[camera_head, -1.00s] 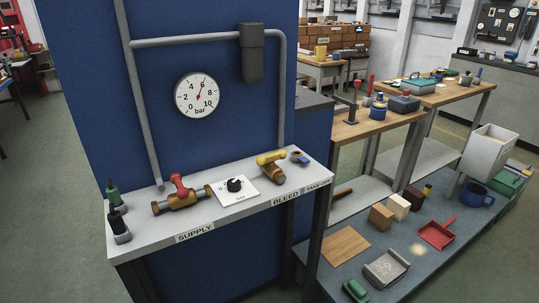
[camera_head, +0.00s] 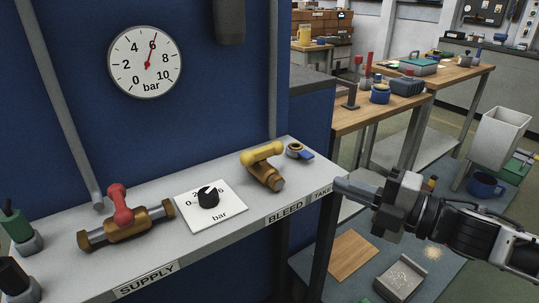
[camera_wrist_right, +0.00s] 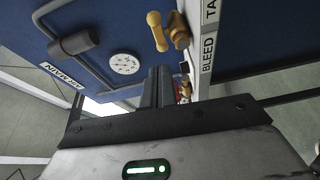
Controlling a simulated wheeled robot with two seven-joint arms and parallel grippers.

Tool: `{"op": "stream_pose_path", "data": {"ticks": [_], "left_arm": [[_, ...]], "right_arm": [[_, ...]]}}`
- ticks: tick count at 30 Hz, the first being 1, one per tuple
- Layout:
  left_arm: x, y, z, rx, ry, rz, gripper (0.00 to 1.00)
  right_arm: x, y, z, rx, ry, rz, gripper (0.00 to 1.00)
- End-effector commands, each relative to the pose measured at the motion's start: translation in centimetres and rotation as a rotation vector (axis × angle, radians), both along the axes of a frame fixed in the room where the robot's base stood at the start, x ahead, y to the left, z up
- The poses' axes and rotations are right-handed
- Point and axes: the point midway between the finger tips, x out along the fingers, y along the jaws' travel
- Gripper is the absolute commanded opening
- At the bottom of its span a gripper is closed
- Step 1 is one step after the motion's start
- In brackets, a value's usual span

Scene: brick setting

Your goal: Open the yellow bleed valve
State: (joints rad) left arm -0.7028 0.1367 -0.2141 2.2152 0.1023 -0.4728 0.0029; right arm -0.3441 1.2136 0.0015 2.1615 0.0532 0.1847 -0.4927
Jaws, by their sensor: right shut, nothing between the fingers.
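The bleed valve (camera_head: 264,174) stands on the grey shelf above the BLEED label (camera_head: 285,212). It has a brass body and a yellow handle (camera_head: 261,153) that lies slantwise across its top. In the right wrist view the yellow handle (camera_wrist_right: 156,31) shows near the top, beside the shelf edge. My right gripper (camera_head: 338,186) comes in from the right, shut and empty. Its fingertips are at the shelf's right end by the TAKE label, apart from the valve and to its right. My left gripper is not in view.
The shelf (camera_head: 150,262) also bears a red-handled supply valve (camera_head: 124,225), a dial plate (camera_head: 211,207) with a black knob, and a small blue-handled fitting (camera_head: 297,151) close behind the bleed valve. The round gauge (camera_head: 144,62) reads about 6 bar. A low bench with tools is at right.

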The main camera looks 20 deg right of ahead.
Motion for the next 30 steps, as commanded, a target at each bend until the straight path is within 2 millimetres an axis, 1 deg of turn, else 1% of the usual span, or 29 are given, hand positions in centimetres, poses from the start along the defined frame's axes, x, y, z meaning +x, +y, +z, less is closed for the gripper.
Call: {"op": "stream_pose_path", "data": {"ticks": [1, 5, 17, 28, 30], "left_arm": [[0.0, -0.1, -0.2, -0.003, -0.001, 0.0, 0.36], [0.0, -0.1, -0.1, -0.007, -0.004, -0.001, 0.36], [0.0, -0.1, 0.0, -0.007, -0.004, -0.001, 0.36], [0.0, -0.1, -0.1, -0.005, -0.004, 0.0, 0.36], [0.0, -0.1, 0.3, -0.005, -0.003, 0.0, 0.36]], "right_arm": [[0.0, 0.2, 0.1, -0.021, -0.017, 0.017, 0.0], [-0.1, 0.3, 0.6, -0.039, -0.037, 0.033, 0.0], [0.1, 0.5, 0.7, -0.036, -0.037, 0.032, 0.0], [2.0, 2.1, 0.8, -0.037, -0.041, 0.032, 0.0], [2.5, 2.5, 1.0, -0.034, -0.039, 0.03, 0.0]]}}
